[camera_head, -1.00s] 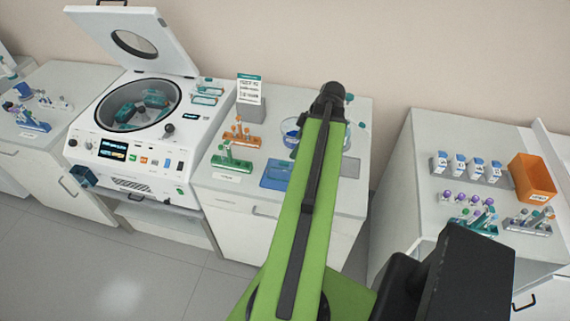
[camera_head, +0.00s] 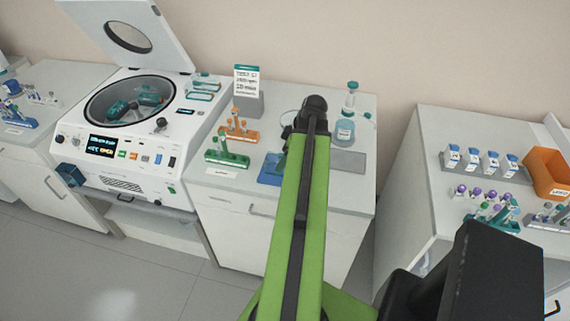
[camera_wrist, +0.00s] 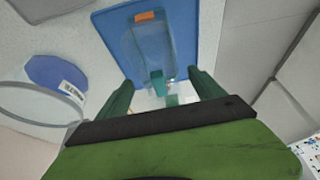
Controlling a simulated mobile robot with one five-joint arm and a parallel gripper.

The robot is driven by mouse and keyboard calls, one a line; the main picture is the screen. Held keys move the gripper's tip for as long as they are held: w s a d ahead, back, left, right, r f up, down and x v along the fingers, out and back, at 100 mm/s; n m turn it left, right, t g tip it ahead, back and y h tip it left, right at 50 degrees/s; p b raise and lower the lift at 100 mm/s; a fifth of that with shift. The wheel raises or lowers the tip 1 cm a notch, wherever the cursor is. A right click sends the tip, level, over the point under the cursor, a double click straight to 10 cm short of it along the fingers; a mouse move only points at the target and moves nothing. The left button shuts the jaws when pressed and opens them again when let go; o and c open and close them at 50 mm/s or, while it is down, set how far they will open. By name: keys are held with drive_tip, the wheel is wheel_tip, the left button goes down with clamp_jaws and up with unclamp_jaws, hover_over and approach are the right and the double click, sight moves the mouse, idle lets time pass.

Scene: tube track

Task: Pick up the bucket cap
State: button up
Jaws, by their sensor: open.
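A clear, oblong cap-like piece (camera_wrist: 150,45) with a teal tab and an orange mark lies on the blue mat (camera_wrist: 105,22) in the wrist view. I take it to be the bucket cap. My gripper (camera_wrist: 160,82) is open, its two dark green fingers apart on either side of the piece's near, teal end. I see no grip on it. In the head view my arm hides most of the blue mat (camera_head: 268,174) and the cap cannot be made out there.
A round clear item with a blue patch and label (camera_wrist: 62,75) lies left of the mat. The centrifuge (camera_head: 150,165) stands open further left.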

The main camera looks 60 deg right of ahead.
drive_tip(key=b+x, duration=0.4)
drive_tip(key=x, duration=0.1)
drive_tip(key=shift+s+d+f, duration=0.1)
drive_tip(key=shift+s, duration=0.1)
drive_tip(key=c, duration=1.4)
